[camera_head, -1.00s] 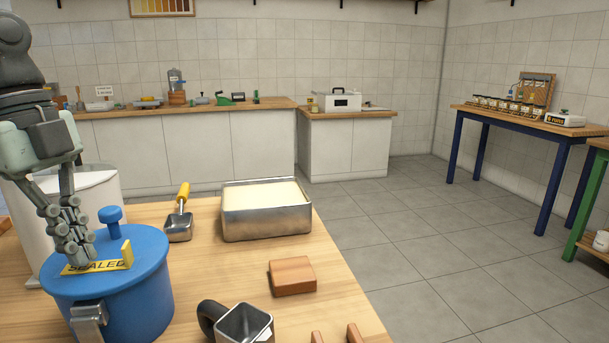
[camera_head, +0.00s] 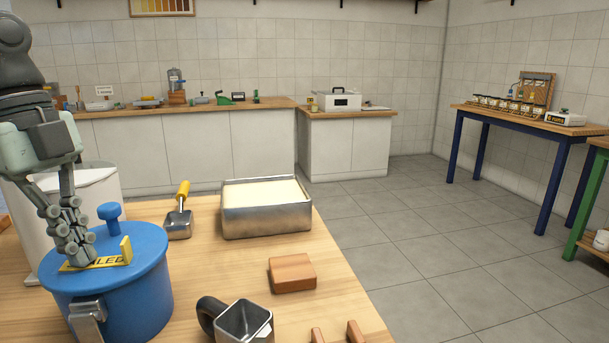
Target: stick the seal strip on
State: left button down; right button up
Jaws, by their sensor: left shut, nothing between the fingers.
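The yellow seal strip (camera_head: 108,261), with black lettering, lies on the lid of the blue pot (camera_head: 135,305) at the left front. One end of the strip stands up at its right. My left gripper (camera_head: 80,257) is shut and points down at the lid. Its fingertips are at the left part of the strip and hide some of the lettering. Nothing shows between the fingers. The lid has a blue knob (camera_head: 110,218) behind the strip. A metal clasp (camera_head: 88,318) is on the pot's front. My right gripper is not in view.
A white container (camera_head: 97,190) stands behind the pot. A scoop with a yellow handle (camera_head: 180,216), a metal tray with pale contents (camera_head: 266,221), a wooden block (camera_head: 292,273) and a metal jug (camera_head: 243,324) stand to the right. Bare table lies between them.

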pick_arm(q)
jog(key=shift+r+p, duration=2.15)
jog(key=shift+r, duration=0.85)
